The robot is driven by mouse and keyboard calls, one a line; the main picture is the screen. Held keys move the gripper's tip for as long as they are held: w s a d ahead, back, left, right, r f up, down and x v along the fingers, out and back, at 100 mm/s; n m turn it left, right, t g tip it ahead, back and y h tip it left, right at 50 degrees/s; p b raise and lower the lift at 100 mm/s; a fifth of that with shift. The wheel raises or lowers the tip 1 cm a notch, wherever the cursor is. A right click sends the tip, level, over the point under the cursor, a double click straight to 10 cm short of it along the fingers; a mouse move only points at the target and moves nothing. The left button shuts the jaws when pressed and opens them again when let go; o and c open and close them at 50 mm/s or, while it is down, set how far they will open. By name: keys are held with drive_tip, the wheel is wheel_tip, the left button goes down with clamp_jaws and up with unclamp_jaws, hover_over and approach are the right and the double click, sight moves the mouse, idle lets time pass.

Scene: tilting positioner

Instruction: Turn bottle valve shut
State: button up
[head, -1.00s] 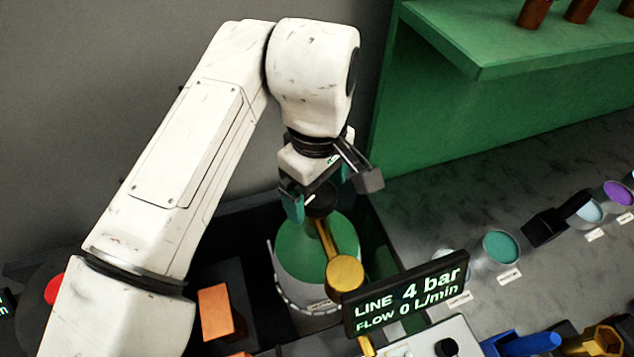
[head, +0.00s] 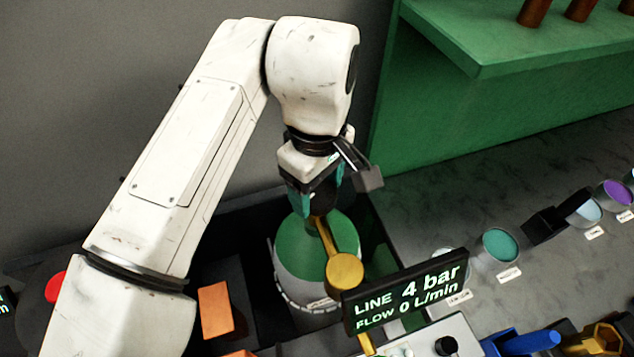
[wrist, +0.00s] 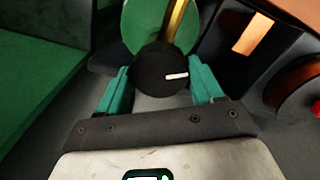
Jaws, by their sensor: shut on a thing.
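The bottle (head: 290,262) stands upright in a dark bay, with a green shoulder and a grey lower body. A brass valve fitting (head: 343,270) runs from its top toward the front right. The black round valve knob (wrist: 162,72) with a white mark shows in the wrist view, at the top of the bottle; in the head view it is mostly hidden by my gripper. My gripper (head: 319,205) points down over the bottle's top. Its two teal fingers are shut on the knob, one on each side.
A display (head: 405,292) reads LINE 4 bar, FLOW 0 L/min, in front of the bottle. An orange block (head: 215,310) lies left of it. A green shelf (head: 520,45) stands at the back right. Coloured round cups, one teal (head: 500,244), line the grey bench.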

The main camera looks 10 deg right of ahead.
drive_tip(key=shift+m, duration=0.3)
drive_tip(key=m+p, duration=0.1)
drive_tip(key=m, duration=0.4)
drive_tip(key=shift+m, duration=0.4)
drive_tip(key=m, duration=0.5)
drive_tip(key=shift+r, duration=0.1)
drive_tip(key=m, duration=0.6)
drive_tip(key=shift+m, duration=0.4)
drive_tip(key=m, duration=0.5)
drive_tip(key=shift+m, duration=0.4)
drive_tip(key=o, duration=1)
drive_tip(key=shift+o, duration=0.2)
